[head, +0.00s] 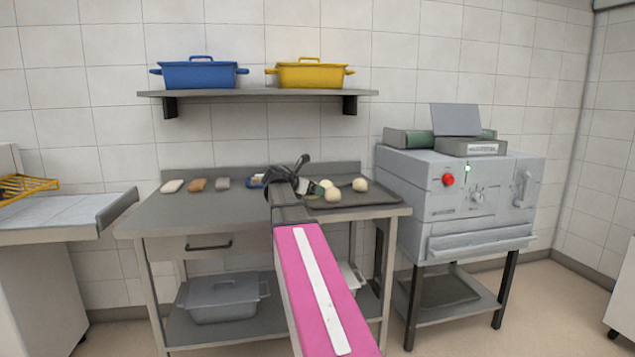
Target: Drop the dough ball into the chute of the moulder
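Several pale dough balls lie on a dark tray (385,197) on the steel table. One dough ball (360,184) sits apart on the right, and another (333,194) lies near the tray's left part, close to my gripper. My gripper (303,181) is dark and small in this view, at the tray's left edge beside the dough balls. Whether its fingers are open or hold a ball cannot be made out. The moulder (405,184) is the grey machine on a stand at the right. A raised grey plate (455,119) stands on its top; the chute opening itself is not clearly visible.
The steel table (180,212) also bears a few small items at its back left, including a brown one (197,185). A wall shelf (258,93) above holds a blue pot (199,75) and a yellow pot (310,75). A red button (448,179) is on the moulder's front.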

